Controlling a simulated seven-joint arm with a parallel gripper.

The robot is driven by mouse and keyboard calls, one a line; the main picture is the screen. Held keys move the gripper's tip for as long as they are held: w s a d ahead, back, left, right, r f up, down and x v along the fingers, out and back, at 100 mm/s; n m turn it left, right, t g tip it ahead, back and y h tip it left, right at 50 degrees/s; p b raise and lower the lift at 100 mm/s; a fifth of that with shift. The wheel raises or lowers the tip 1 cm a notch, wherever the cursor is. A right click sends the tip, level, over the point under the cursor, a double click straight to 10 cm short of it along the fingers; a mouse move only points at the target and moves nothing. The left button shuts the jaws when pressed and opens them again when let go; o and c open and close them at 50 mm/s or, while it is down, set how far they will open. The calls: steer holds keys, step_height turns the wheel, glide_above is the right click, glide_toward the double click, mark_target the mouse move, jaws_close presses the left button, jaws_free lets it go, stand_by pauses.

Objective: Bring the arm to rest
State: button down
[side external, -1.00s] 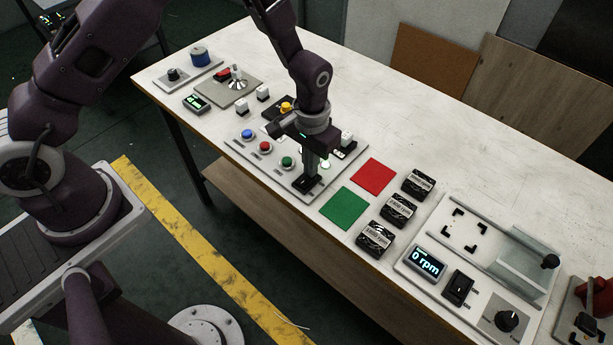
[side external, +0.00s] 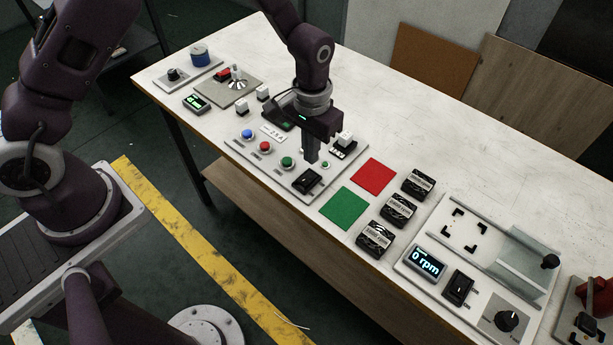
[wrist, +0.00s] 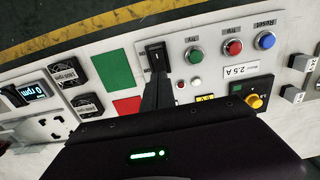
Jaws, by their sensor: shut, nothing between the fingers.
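My gripper (side external: 311,160) is shut and empty. In the side view it points down above the button panel (side external: 284,179), close behind a black rocker switch (side external: 308,181) at the panel's front right. In the wrist view my gripper (wrist: 157,80) reaches toward the same black switch (wrist: 156,57). Blue (side external: 247,134), red (side external: 265,148) and green (side external: 287,162) buttons stand in a row left of the switch. The fingers hide part of the panel. A small lamp (side external: 325,164) shows just right of the fingers.
A red square (side external: 373,175) and a green square (side external: 347,208) lie right of the panel. A unit with a display (side external: 426,263) reading 0 rpm is at the right. The table's back right (side external: 420,135) is clear.

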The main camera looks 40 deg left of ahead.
steer(key=shift+r, duration=0.9)
steer(key=shift+r, duration=0.1)
steer(key=s+a+r+t, duration=0.1)
steer(key=s+a+r, duration=0.15)
steer(key=r, duration=0.65)
steer(key=s+a+r+t, duration=0.15)
steer(key=s+r, duration=0.25)
steer(key=r, duration=0.5)
steer(key=s+a+r+t, duration=0.1)
steer(key=s+a+r, duration=0.1)
steer(key=s, duration=0.6)
steer(key=s+a+r+t, duration=0.2)
steer(key=s+r, duration=0.3)
steer(key=s, duration=0.4)
steer(key=shift+s+a, duration=0.2)
steer(key=shift+a, duration=0.25)
